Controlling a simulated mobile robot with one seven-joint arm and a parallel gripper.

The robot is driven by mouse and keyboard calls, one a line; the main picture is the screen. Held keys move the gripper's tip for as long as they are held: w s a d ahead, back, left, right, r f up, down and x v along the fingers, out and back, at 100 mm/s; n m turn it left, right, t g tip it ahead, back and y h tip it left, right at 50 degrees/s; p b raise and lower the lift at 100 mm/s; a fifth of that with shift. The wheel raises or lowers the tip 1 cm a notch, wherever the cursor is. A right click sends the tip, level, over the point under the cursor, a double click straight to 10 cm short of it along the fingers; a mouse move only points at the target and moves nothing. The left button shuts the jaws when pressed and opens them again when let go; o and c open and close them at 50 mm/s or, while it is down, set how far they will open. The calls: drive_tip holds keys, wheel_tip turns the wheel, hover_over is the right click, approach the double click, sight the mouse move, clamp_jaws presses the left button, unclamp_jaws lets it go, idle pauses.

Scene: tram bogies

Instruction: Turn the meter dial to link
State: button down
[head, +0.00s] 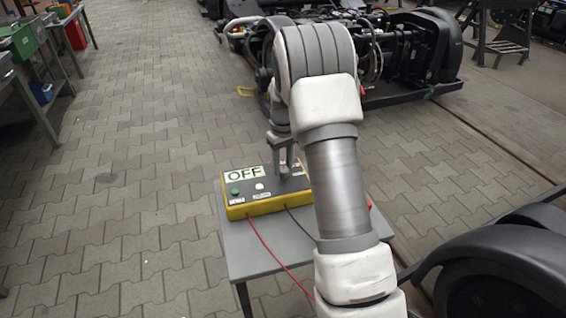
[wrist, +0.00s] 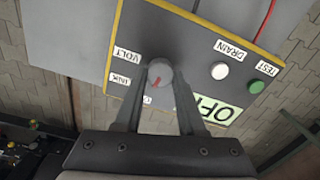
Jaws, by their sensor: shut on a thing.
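The meter (head: 268,207) is a yellow-edged box with a dark top on a small grey table. Its top also fills much of the wrist view (wrist: 195,50). The grey round dial (wrist: 160,71) has a red pointer mark, aimed toward the lower left in the wrist view. Beside it are a VOLT label (wrist: 127,55), a partly covered label reading "INK" (wrist: 121,78) and another label mostly hidden by a finger. My gripper (wrist: 160,80) is shut on the dial, a finger on each side. In the head view my gripper (head: 284,170) reaches down onto the box.
An OFF sign (head: 244,173), a green TEST button (wrist: 257,87) and a white DRAIN button (wrist: 220,71) sit on the meter. Red and black leads run off its front. The grey table (head: 250,262) has bare room around the box. Bogies stand behind and at lower right.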

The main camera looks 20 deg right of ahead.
sight(284, 168)
drive_tip(key=m+p, duration=0.2)
drive_tip(key=m, duration=0.1)
drive_tip(key=shift+r, duration=0.2)
drive_tip(key=shift+d+f+m+p, duration=0.15)
drive_tip(key=shift+m+p, duration=1.1)
drive_tip(key=shift+m, duration=0.85)
drive_tip(key=c, duration=0.5)
unclamp_jaws()
wheel_tip(284, 168, up, 17)
drive_tip(key=p, duration=0.4)
drive_tip(key=shift+r, duration=0.2)
